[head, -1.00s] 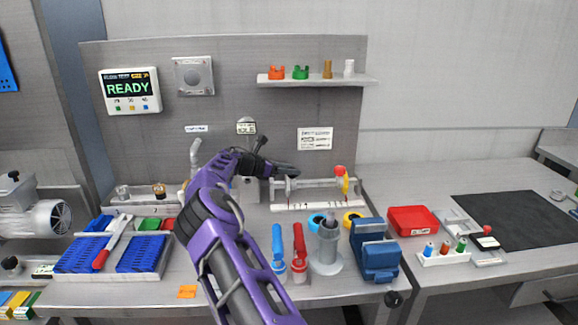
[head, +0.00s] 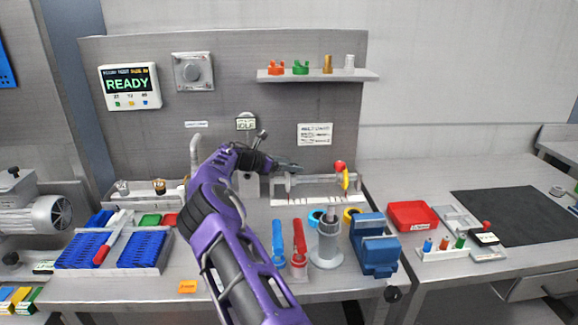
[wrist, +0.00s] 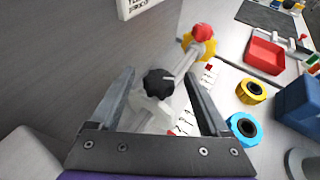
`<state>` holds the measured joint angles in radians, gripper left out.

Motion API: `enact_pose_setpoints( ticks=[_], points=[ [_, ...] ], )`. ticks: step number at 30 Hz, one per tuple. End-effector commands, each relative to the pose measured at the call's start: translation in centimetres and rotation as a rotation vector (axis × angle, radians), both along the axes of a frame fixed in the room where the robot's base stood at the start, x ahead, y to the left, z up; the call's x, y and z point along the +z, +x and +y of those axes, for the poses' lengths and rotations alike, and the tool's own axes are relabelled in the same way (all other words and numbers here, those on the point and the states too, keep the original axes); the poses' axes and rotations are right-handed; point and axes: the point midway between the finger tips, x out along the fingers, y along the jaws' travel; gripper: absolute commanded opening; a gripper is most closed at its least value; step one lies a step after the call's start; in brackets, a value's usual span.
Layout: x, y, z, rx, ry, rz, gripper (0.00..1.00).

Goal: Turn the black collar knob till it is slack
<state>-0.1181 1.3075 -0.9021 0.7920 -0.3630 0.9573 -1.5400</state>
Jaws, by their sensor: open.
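The black collar knob (wrist: 158,83) is a lobed knob with a pale mark, on a white collar (wrist: 152,112) in the wrist view. The collar sits around a grey bar (wrist: 184,64) that ends in a red ball (wrist: 203,32) beside a yellow part. My gripper (wrist: 158,74) is open, with one finger on each side of the knob and visible gaps to both fingers. In the head view my gripper (head: 296,167) is at the left part of the bar (head: 318,180), and I cannot make out the knob there.
Yellow (wrist: 251,91) and blue (wrist: 243,127) rings lie right of the bar. A grey cylinder stand (head: 326,245), a blue block-shaped device (head: 374,248) and a red tray (head: 413,216) stand further right. The back panel (head: 200,125) rises close behind the bar.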

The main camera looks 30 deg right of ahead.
Motion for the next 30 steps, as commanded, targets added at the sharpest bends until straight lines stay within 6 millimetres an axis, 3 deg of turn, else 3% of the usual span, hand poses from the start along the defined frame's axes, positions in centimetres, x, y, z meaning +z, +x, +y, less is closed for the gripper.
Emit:
enact_pose_setpoints(
  ticks=[5,12,18,30],
  points=[
    [2.1,0.1,0.0,0.001,0.000,-0.004,0.80],
    [6.9,0.0,0.0,-0.001,0.001,-0.004,0.80],
    [9.4,0.0,0.0,0.001,0.001,-0.001,0.80],
    [9.9,0.0,0.0,0.000,0.000,0.000,0.80]
  ],
)
